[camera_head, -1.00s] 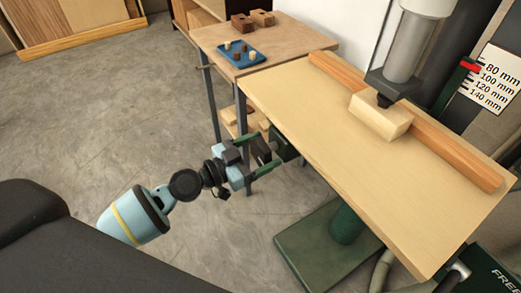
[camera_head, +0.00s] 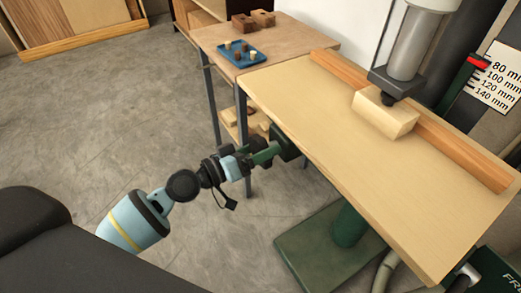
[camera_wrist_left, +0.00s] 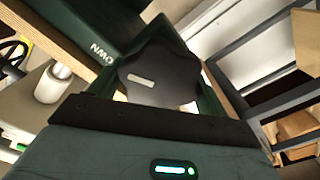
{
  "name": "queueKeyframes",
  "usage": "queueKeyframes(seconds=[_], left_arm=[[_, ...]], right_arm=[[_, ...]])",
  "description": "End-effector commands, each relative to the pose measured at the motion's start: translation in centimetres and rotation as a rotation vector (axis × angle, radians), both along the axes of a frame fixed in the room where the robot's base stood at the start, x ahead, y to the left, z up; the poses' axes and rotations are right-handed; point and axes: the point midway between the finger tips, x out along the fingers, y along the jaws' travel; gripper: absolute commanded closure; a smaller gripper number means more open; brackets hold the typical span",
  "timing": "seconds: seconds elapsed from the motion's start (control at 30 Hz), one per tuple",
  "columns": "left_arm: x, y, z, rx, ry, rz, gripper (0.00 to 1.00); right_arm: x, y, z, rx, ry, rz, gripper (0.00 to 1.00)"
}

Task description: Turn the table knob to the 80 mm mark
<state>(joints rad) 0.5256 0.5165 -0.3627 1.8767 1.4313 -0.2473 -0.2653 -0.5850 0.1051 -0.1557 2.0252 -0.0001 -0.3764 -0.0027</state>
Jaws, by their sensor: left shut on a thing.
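The table knob is a dark, lobed knob (camera_wrist_left: 158,75) with a pale mark, between the green fingers in the left wrist view. My left gripper (camera_head: 272,151) is shut on it at the table's left edge; the knob is mostly hidden in the head view. The scale plate (camera_head: 497,80) reads 80, 100, 120 and 140 mm. Its red pointer (camera_head: 478,62) is near the top, by the 80 mm end; the exact reading is too small to tell. The wooden work table (camera_head: 370,160) carries a pale block (camera_head: 385,112) under the grey press head (camera_head: 388,97). My right gripper is out of view.
An orange-brown fence (camera_head: 450,143) runs along the table's back. A green base plate (camera_head: 318,250) and column stand below. A side bench (camera_head: 215,40) holds a blue tray (camera_head: 243,53) and wooden blocks (camera_head: 262,18). The floor at left is clear.

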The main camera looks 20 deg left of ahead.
Motion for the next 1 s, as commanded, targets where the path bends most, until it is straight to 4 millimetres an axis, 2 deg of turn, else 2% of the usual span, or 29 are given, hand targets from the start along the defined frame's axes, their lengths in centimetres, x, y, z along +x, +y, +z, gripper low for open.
queueKeyframes(seconds=[0.03,0.8,1.0], left_arm=[[-0.18,-0.06,-0.75,-0.032,0.042,-0.003,0.46],[-0.15,0.15,-1.25,-0.6,0.494,0.0,0.46],[-0.17,0.13,-1.3,-0.704,0.574,-0.001,0.46]], right_arm=[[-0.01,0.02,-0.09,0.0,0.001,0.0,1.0],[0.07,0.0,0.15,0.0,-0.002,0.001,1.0],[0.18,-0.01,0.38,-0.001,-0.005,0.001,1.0]])
